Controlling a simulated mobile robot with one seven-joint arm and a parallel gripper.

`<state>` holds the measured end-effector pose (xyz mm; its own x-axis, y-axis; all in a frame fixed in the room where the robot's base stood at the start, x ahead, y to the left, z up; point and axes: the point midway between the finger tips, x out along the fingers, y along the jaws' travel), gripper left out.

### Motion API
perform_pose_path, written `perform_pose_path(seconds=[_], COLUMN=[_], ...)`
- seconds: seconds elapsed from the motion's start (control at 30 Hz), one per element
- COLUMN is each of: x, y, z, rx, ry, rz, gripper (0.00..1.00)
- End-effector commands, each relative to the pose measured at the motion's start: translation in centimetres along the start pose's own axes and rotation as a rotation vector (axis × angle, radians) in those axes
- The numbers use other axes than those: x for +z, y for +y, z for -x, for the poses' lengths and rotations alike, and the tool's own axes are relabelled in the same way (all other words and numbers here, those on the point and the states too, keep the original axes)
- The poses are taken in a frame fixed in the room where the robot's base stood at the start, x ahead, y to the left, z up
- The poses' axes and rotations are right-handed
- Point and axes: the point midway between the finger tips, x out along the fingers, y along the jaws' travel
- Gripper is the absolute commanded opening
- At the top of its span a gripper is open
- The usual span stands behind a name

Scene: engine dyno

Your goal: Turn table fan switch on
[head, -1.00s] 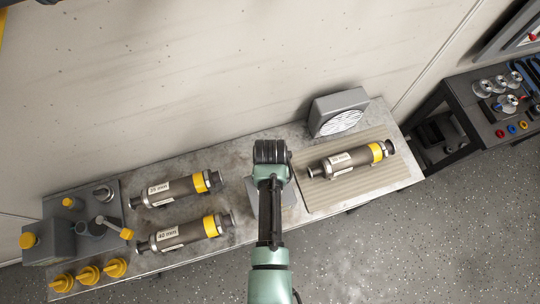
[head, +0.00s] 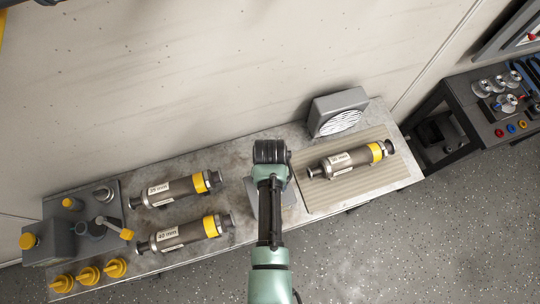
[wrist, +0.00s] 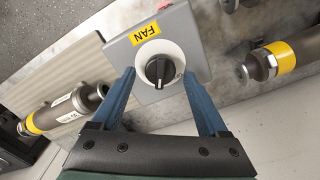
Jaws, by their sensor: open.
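The fan switch is a grey box with a yellow FAN label (wrist: 146,33) and a black rotary knob (wrist: 160,70) on a white round plate, seen in the wrist view. My gripper (wrist: 160,98) is open, its two blue fingers on either side of the knob in the picture, with nothing between them gripped. I cannot tell how far the fingertips are from the box face. In the head view the grey table fan (head: 338,112) stands at the back of the bench. My arm hides most of the switch box (head: 288,196) there.
A metal cylinder (head: 350,159) with a yellow band lies on the ribbed mat (head: 318,201) right of my arm. Two labelled cylinders, 35 mm (head: 174,190) and 40 mm (head: 184,234), lie to the left. Yellow-capped containers (head: 47,245) stand at the bench's left end.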

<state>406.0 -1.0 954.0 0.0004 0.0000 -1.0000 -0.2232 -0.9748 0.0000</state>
Motion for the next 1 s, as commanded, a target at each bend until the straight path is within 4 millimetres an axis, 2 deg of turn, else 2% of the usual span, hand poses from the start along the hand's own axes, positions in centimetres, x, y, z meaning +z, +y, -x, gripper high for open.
perform_pose_path(seconds=[0.13,0.27,0.7,0.83,1.0], x=[-0.1,-0.1,-0.1,-0.1,0.0], y=[0.0,0.0,0.0,0.0,0.0], z=[0.8,2.5,10.8,12.3,12.9], rx=[0.000,-0.001,-0.001,-0.001,0.000], ry=[0.002,0.004,0.005,0.003,0.001], rz=[0.000,0.000,0.000,0.000,0.000], gripper=[0.77,0.77,0.77,0.77,0.77])
